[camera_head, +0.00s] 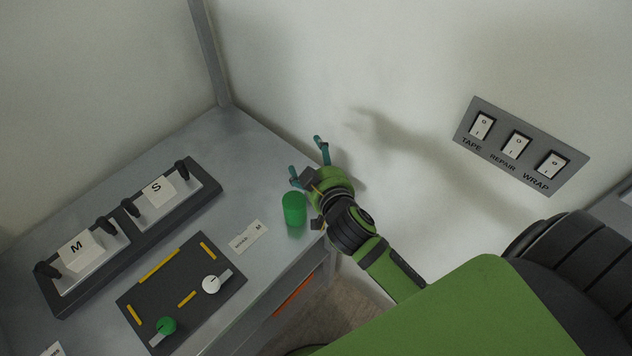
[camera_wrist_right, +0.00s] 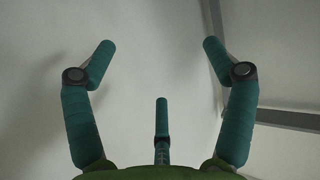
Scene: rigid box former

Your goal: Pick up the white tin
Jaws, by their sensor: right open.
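I see no clear white tin in either view. A green cylinder (camera_head: 293,208), tin-like, stands upright on the metal table near its right edge. My right gripper (camera_head: 306,155) is beside and beyond it, at the table's back right by the wall. Its teal fingers are spread and empty. In the right wrist view my right gripper (camera_wrist_right: 159,45) is open, with only bare wall and a grey frame post between and beyond its fingers. My left gripper is not in view.
A dark mat (camera_head: 145,290) with yellow strips bears a round white knob (camera_head: 210,284) and a green knob (camera_head: 166,325). A dark rack (camera_head: 120,240) holds white blocks marked M and S. A label card (camera_head: 249,237) lies near the cylinder. A switch panel (camera_head: 520,147) is on the wall.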

